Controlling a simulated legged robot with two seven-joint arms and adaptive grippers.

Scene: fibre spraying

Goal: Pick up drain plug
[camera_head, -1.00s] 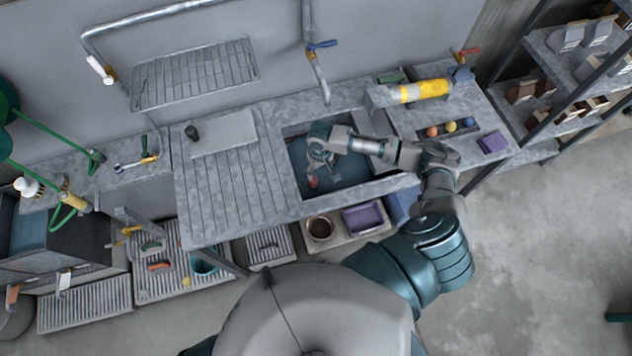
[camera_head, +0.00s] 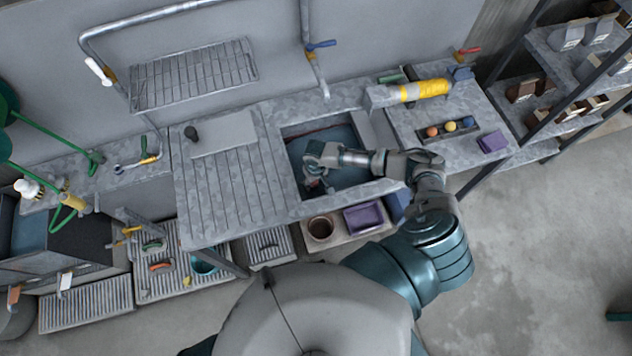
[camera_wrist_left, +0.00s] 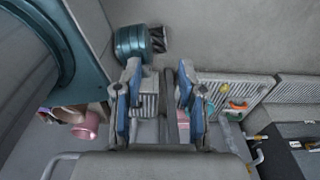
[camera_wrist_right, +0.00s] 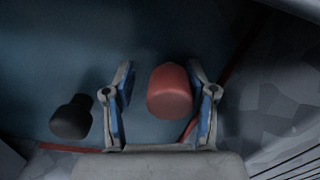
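A red rounded plug-like piece (camera_wrist_right: 170,90) lies between the fingers of my right gripper (camera_wrist_right: 158,85) in the right wrist view, closer to the right finger. The fingers are apart, and I cannot tell whether they touch it. A dark knobbed piece (camera_wrist_right: 72,118) lies to the left, outside the fingers. I cannot tell for certain which piece is the drain plug. In the head view my right gripper (camera_head: 317,178) is down inside the sink (camera_head: 345,183) and largely hides what is below it. My left gripper (camera_wrist_left: 158,85) has its fingers apart in the left wrist view; it is hidden in the head view.
The sink's front rim (camera_head: 355,200) lies below my right forearm. A yellow-banded cylinder (camera_head: 425,89) and a row of coloured balls (camera_head: 450,126) are on the counter at right. A tap (camera_head: 320,75) hangs behind the sink. A purple tray (camera_head: 363,217) sits below.

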